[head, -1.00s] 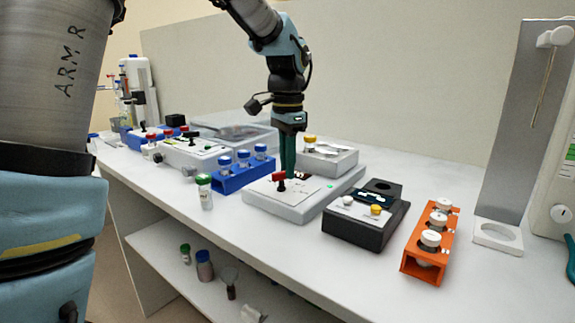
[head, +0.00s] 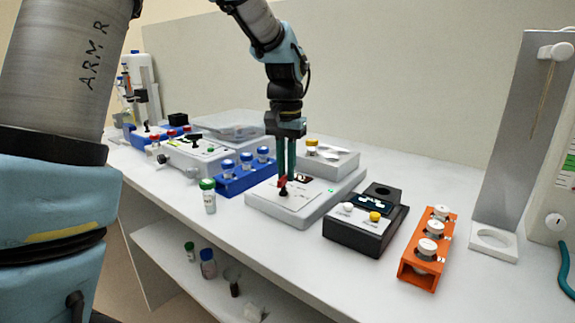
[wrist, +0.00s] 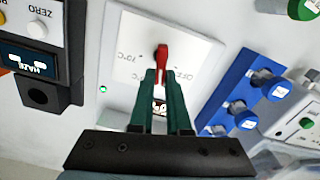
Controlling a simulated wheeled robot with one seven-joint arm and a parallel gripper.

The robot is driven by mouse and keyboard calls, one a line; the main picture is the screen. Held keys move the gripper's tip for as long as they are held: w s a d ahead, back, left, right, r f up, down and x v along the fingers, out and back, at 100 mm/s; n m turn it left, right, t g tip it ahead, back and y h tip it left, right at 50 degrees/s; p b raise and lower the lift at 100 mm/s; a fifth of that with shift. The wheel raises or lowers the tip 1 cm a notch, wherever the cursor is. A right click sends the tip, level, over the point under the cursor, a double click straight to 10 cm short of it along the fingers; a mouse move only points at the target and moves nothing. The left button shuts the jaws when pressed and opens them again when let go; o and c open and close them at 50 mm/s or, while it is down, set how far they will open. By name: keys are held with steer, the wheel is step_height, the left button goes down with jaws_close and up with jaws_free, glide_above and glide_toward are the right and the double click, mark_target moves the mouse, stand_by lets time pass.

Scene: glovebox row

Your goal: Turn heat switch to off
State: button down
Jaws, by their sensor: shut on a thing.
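The heat switch (head: 283,182) is a small red lever on a black base, on a light grey box (head: 262,206). In the wrist view the red lever (wrist: 162,56) stands on a white panel (wrist: 133,40) between a temperature mark at left and an "OFF" mark at right. My gripper (head: 287,176) points down over the box, and its two green fingers are shut on the lever. The fingertips (wrist: 161,76) hide part of it in the wrist view, so I cannot tell its exact setting. A small green light (head: 331,190) shows on the box.
A blue rack (head: 232,187) of blue-capped vials and a green-capped vial (head: 208,198) stand left of the box. A black device (head: 343,238) and an orange rack (head: 414,273) stand to its right. A grey block (head: 342,163) with a yellow-capped vial is behind.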

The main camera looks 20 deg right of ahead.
mark_target(285, 175)
steer(key=shift+n, duration=0.7)
steer(key=c, duration=0.9)
jaws_free()
steer(key=shift+a, duration=0.1)
steer(key=shift+w+r, duration=0.1)
step_height(285, 175, up, 11)
steer(key=shift+f, duration=0.15)
